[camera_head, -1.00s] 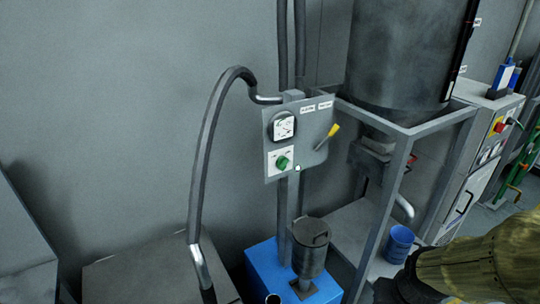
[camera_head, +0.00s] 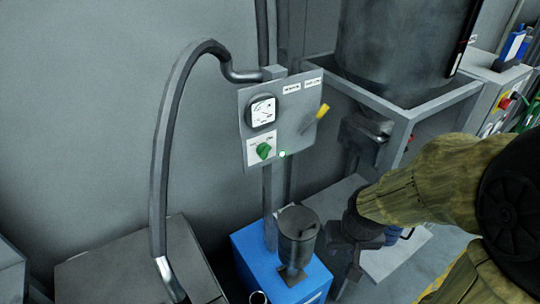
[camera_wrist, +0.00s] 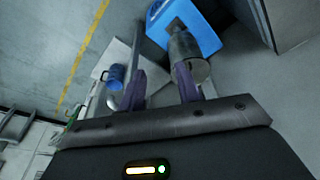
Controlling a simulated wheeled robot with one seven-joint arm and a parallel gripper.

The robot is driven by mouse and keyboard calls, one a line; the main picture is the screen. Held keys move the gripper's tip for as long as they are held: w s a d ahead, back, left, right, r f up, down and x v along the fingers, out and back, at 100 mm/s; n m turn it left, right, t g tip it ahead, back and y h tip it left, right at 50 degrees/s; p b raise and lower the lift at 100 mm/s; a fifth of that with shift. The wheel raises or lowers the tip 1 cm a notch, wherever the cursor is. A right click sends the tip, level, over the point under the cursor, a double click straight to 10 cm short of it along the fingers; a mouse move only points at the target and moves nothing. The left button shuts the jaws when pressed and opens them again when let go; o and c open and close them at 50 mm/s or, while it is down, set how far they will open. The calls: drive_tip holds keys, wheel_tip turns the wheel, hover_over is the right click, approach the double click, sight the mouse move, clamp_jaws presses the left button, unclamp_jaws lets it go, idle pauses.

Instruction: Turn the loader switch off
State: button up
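A grey control panel (camera_head: 296,126) stands on a post in the head view. It carries a round gauge (camera_head: 262,112), a green knob (camera_head: 264,151) on a white plate at lower left, and a yellow-handled lever (camera_head: 321,112) on its right side. The lever handle tilts up to the right. The panel's labels are too small to read, so I cannot tell which control is the loader switch. My gripper (camera_wrist: 161,76) is open and empty in the wrist view, its two fingers apart. In the head view it is below and right of the panel, touching neither control.
A blue box (camera_head: 297,284) with a dark metal canister (camera_head: 298,236) stands below the panel. A grey frame (camera_head: 398,122) holding a large drum (camera_head: 395,45) stands to the right. A thick hose (camera_head: 163,150) arches at left. Space before the panel face looks clear.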

drive_tip(key=w+f+m+t+y+b, duration=0.1)
drive_tip(key=w+m+t+y+b, duration=0.1)
drive_tip(key=w+t+b, duration=0.9)
drive_tip(key=w+a+r+t+y+b, duration=0.1)
drive_tip(key=a+r+y+b, duration=0.3)
drive_tip(key=a+y+b, duration=0.2)
drive_tip(key=shift+a+r+y, duration=0.25)
drive_tip(key=shift+a+y, duration=0.55)
drive_tip(key=shift+y, duration=0.2)
drive_tip(key=shift+w, duration=0.1)
